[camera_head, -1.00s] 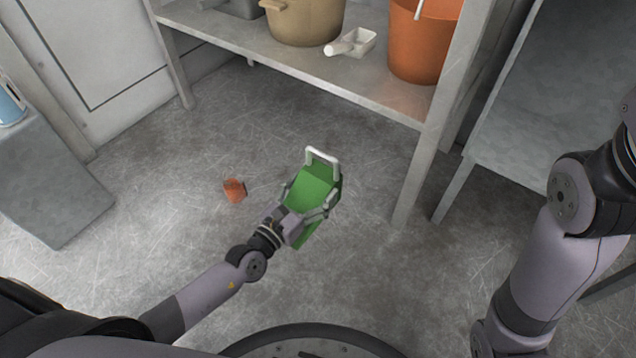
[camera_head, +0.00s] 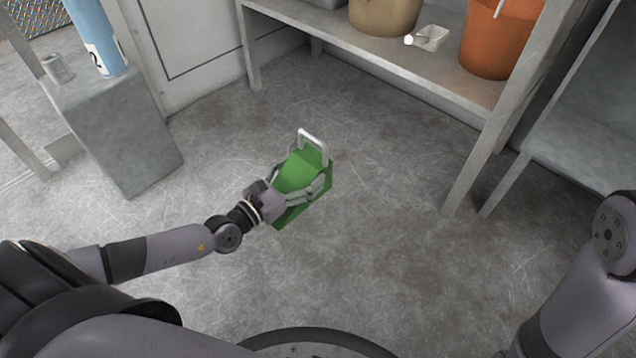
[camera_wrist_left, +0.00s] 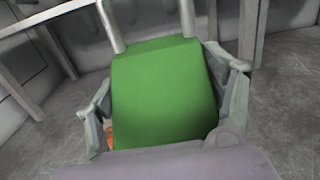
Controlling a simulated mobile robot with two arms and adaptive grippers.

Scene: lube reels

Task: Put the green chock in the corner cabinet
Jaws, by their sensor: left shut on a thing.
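The green chock (camera_head: 297,173) is a wedge-like block with a pale metal loop handle at its far end. My left gripper (camera_head: 303,185) is shut on it, one finger along each side, and holds it out in front of me over the floor. In the left wrist view the chock (camera_wrist_left: 163,92) fills the middle between the two fingers (camera_wrist_left: 166,110), with its handle rising at the top. My right arm is at the right edge, but its gripper is out of view. I cannot make out the corner cabinet with certainty.
A metal shelf (camera_head: 432,75) at the back holds a tan pot (camera_head: 383,12), a white scoop (camera_head: 430,38) and an orange bucket (camera_head: 500,40). A grey block (camera_head: 115,130) at left bears a blue cylinder (camera_head: 95,35) and a small can (camera_head: 57,68). Open floor lies between.

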